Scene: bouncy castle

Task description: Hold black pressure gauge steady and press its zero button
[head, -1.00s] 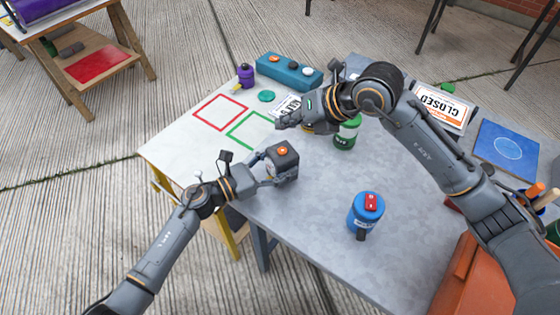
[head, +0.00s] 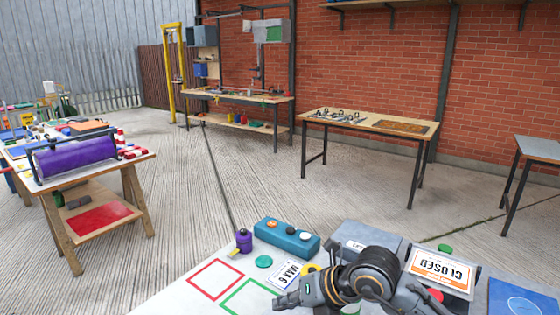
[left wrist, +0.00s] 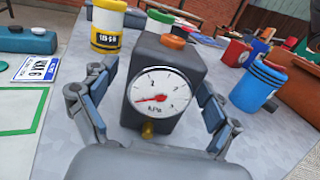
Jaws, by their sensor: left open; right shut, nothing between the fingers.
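The black pressure gauge (left wrist: 165,85) is a dark box with a white round dial, a red needle and a brass fitting below it. An orange-red button (left wrist: 173,42) sits on its top face. In the left wrist view my left gripper (left wrist: 157,90) is open, with one finger on each side of the gauge. Whether the fingers touch it I cannot tell.
A teal button box (head: 286,240), a purple bottle (head: 244,241) and a CLOSED sign (head: 440,271) are on the table. In the left wrist view a yellow can (left wrist: 107,28) stands behind the gauge. A blue canister (left wrist: 258,86) stands to its right, with bare grey tabletop between.

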